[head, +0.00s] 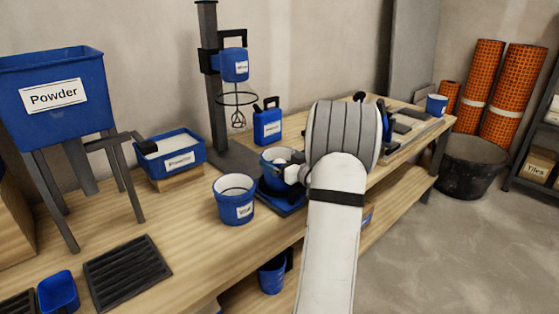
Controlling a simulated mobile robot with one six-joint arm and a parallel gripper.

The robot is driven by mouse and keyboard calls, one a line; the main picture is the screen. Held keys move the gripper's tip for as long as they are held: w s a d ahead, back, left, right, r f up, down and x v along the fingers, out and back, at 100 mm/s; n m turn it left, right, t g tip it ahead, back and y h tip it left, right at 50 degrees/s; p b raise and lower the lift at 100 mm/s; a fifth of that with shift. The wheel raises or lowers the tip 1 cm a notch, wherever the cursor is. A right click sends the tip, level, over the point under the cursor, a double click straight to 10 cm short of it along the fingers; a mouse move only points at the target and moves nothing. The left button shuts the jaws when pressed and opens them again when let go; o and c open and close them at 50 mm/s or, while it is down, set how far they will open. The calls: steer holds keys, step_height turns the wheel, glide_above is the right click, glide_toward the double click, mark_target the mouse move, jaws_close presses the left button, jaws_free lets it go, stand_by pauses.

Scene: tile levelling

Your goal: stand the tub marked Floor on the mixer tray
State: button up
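A blue tub (270,163) with a pale inside stands near the bench's middle, beside my gripper (296,174). Its label is hidden, so I cannot read whether it is marked Floor. It appears to be on or just over a dark blue base (283,202). My gripper is mostly hidden behind my arm; its fingers and any hold on the tub cannot be made out. Another blue tub (232,202) stands upright in front, its label seeming to read Wall. The mixer (235,65) hangs on a dark column with its whisk raised; its dark foot (230,158) is partly hidden.
A blue jug (267,122) stands behind the tubs. A blue powder hopper (55,100), a blue bin (170,158) and a dark grate (127,272) are at the left. A small blue tub (436,105) stands at the bench's far end. Bare bench (195,240) shows in front.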

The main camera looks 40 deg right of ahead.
steer(key=shift+o, duration=0.6)
steer(key=shift+r, duration=0.2)
steer(key=shift+s, duration=0.3)
steer(key=s+p, duration=0.2)
steer(key=s, duration=0.9)
steer(key=shift+s+d+p, duration=0.2)
steer(key=shift+d+p, duration=0.2)
steer(key=shift+d, duration=0.05)
